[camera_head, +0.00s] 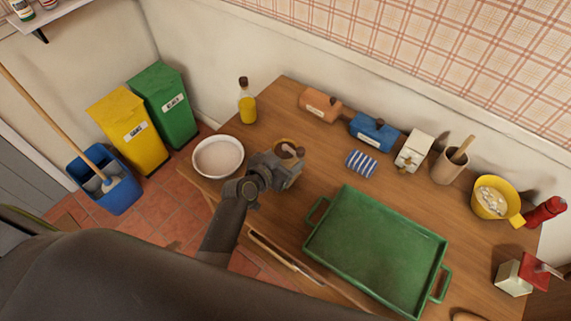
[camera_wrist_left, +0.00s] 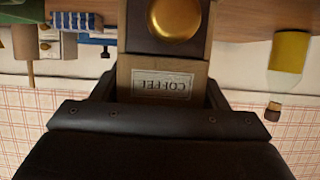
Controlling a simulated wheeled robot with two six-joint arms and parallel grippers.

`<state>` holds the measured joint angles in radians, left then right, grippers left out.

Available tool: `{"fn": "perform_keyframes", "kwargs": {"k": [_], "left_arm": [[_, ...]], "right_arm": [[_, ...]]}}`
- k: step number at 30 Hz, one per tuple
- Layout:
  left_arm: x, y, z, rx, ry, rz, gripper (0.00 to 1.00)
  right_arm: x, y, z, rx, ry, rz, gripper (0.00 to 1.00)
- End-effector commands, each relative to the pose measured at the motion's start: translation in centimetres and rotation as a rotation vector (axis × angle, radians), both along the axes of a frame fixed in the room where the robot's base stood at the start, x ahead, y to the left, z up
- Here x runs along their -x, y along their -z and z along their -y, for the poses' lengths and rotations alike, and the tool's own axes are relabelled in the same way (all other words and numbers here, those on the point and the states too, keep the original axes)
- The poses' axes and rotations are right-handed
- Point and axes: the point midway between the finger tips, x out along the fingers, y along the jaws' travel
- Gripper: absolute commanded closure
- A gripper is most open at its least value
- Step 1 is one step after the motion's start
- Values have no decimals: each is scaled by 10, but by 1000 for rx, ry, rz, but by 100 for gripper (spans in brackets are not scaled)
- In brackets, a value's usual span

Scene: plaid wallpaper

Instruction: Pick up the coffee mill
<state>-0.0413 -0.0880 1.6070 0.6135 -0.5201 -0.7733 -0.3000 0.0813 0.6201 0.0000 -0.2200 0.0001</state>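The coffee mill (camera_wrist_left: 163,84) fills the middle of the left wrist view. It has a wooden body, a gold dome on it and a COFFEE label that appears upside down. My left gripper (camera_head: 287,160) is at the mill, on the left part of the wooden table. Its dark fingers sit flush against both sides of the mill in the left wrist view, with no clear gap. In the head view the gripper hides most of the mill, and only its upper part (camera_head: 291,146) shows. I cannot tell whether the mill is clear of the table. My right gripper is not in view.
A white bowl (camera_head: 218,140) stands left of the gripper, and an oil bottle (camera_head: 247,108) behind it. A green tray (camera_head: 375,248) lies to the right. Orange (camera_head: 318,104) and blue (camera_head: 373,131) containers, a striped cloth (camera_head: 361,164) and a utensil pot (camera_head: 449,168) stand toward the wall.

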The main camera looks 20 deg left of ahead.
Motion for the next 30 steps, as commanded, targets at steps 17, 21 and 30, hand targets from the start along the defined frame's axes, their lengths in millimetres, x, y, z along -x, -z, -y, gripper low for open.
{"fn": "perform_keyframes", "kwargs": {"k": [17,21,30], "left_arm": [[-1,-6,0,0,1,4,71],[-1,-23,0,0,1,8,71],[-1,-76,1,1,2,8,71]], "right_arm": [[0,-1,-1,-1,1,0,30],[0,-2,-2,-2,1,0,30],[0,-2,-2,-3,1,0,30]]}}
